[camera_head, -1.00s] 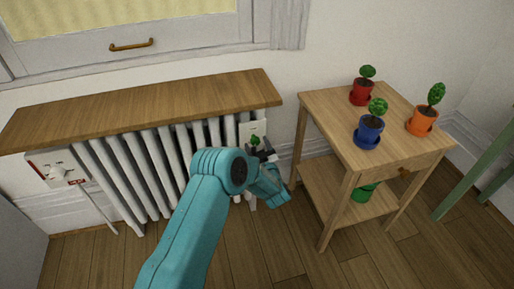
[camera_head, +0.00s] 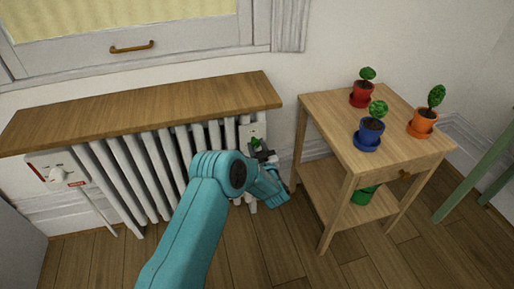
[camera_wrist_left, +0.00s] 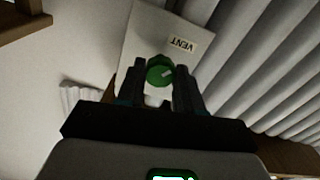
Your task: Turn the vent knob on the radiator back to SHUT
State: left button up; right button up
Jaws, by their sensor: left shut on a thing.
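The radiator (camera_head: 150,172) stands against the wall under a wooden shelf. A green vent knob (camera_head: 257,143) sits on a pale plate at its right end. In the left wrist view the knob (camera_wrist_left: 160,71) has a light mark on its face, and a VENT label (camera_wrist_left: 182,45) shows upside down beside it. My left gripper (camera_head: 262,152) reaches the knob from the front. Its dark fingers (camera_wrist_left: 160,78) are on both sides of the knob, shut on it. No SHUT marking can be read, and the fingers hide part of the plate. My right gripper is out of view.
A wooden side table (camera_head: 325,105) with red, blue and orange potted plants stands close right of my gripper; a green pot (camera_head: 364,194) is on its lower shelf. The wooden shelf (camera_head: 150,103) overhangs the radiator. A white panel (camera_head: 48,170) is at the radiator's left end.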

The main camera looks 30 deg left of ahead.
pick_arm(q)
jog(key=m, duration=0.7)
jog(key=shift+m+p, duration=0.35)
jog(key=shift+m, duration=0.05)
jog(key=m, duration=0.4)
jog(key=shift+p, duration=0.35)
jog(key=m, duration=0.4)
jog(key=shift+p, duration=0.35)
jog(key=m+p, duration=0.1)
jog(key=m, duration=0.8)
jog(key=shift+m+p, duration=0.35)
jog(key=shift+m, duration=0.05)
jog(key=shift+f+m, duration=0.1)
jog(key=shift+m, duration=1.8)
